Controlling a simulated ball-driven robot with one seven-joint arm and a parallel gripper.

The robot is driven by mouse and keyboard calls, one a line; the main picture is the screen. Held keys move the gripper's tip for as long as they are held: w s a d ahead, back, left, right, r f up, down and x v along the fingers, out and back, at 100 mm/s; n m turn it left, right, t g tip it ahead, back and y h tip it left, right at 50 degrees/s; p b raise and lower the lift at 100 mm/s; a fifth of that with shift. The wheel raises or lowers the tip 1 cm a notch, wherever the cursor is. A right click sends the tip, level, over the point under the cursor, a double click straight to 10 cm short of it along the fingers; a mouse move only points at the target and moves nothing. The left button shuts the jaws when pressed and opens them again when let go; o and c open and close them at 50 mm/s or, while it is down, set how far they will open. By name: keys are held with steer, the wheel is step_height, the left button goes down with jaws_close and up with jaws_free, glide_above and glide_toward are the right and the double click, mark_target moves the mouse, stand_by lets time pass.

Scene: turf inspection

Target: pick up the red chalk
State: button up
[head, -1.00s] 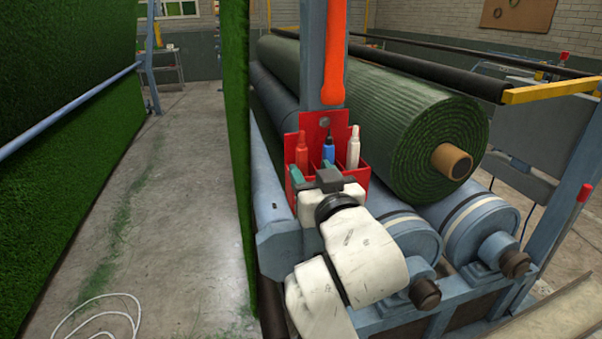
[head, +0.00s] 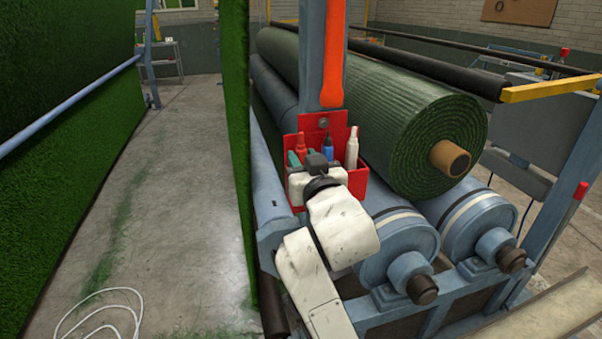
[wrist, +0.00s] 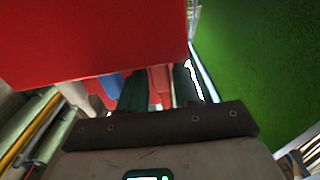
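The red chalk (head: 301,144) is a red bottle-shaped marker standing upright in the left part of a red holder (head: 356,185) fixed to a blue post. My gripper (head: 301,158) is at the holder's front left, its fingers around the red chalk's level and covering its lower part. In the wrist view, the red chalk (wrist: 160,86) shows between the two dark green fingers of my gripper (wrist: 161,92). The fingers are apart, and I cannot tell whether they touch it. A blue chalk (head: 328,147) and a white chalk (head: 352,148) stand to its right.
A large green turf roll (head: 420,130) lies on blue rollers (head: 400,240) right of and behind the holder. A hanging green turf edge (head: 237,150) is close on the left.

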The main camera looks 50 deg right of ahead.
jaws_close()
step_height(320, 180, up, 10)
stand_by(0.6)
